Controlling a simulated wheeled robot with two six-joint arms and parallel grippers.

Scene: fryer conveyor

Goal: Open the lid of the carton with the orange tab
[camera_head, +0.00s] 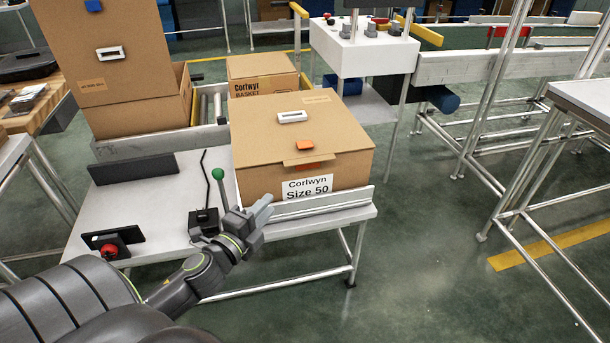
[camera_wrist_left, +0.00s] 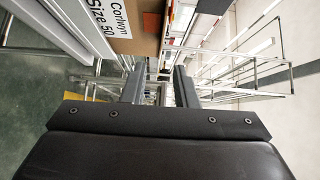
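The carton (camera_head: 252,130) with the orange tab (camera_head: 304,146) stands on the near end of the conveyor, its lid flat and shut. A second orange patch (camera_head: 308,167) shows on its front face, beside a white "Corlwyn Size 50" label (camera_head: 307,187). My left gripper (camera_head: 265,207) is low in front of the carton's front left corner, below the lid. In the left wrist view its two fingers (camera_wrist_left: 158,88) are apart with nothing held between them. The carton (camera_wrist_left: 146,45) appears at the top there, beyond the fingertips. My right gripper is not in view.
An opened carton (camera_head: 135,115) with its lid raised stands at the left. A smaller carton (camera_head: 262,77) is behind. A green-knobbed lever (camera_head: 218,174) and a red button (camera_head: 109,251) are on the grey table (camera_head: 150,215). A white control box (camera_head: 365,50) stands behind right.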

